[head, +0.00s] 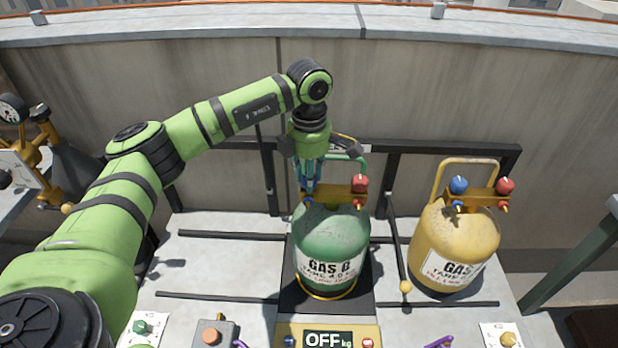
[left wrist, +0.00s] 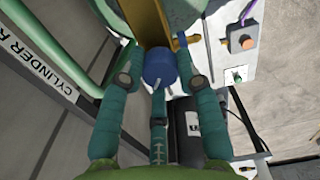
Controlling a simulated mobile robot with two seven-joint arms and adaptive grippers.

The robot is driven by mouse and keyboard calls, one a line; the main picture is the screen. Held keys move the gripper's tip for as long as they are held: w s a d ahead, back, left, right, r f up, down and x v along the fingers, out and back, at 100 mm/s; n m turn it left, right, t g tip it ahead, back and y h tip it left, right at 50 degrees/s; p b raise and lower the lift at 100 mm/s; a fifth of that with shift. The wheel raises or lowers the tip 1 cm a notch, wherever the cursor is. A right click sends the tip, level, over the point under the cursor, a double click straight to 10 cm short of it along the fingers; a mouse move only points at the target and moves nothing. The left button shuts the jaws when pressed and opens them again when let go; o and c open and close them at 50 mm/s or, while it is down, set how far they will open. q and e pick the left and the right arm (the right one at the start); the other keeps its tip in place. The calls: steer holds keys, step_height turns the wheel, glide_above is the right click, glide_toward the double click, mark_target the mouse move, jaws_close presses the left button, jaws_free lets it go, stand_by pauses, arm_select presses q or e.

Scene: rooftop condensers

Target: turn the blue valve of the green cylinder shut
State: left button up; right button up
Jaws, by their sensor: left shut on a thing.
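The green cylinder (head: 322,232), labelled GAS B, stands upright on a dark platform behind a display reading OFF kg. A brass bar with a red valve (head: 360,184) at its right end sits on top. My left gripper (head: 308,188) points down at the left end of that bar. In the head view it hides the blue valve. In the left wrist view the blue valve (left wrist: 158,68) sits between the fingertips of my left gripper (left wrist: 158,80), which is shut on it. My right gripper is not in view.
A yellow cylinder (head: 453,245) with its own blue valve (head: 458,185) and red valve (head: 505,186) stands to the right. A dark rail (head: 440,149) runs behind both cylinders. A box with an orange button (head: 212,336) stands at the front. A gauge (head: 12,108) is at far left.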

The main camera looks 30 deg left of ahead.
arm_select(q)
steer(key=m+b, duration=0.1)
steer(key=m, duration=0.4)
steer(key=shift+m, duration=0.3)
steer(key=m+b, duration=0.1)
steer(key=m, duration=0.3)
steer(key=shift+m, duration=0.4)
steer(key=o, duration=1.2)
steer(key=shift+c, duration=0.2)
steer(key=shift+r, duration=0.3)
step_height(320, 180, up, 12)
steer(key=shift+f, duration=0.25)
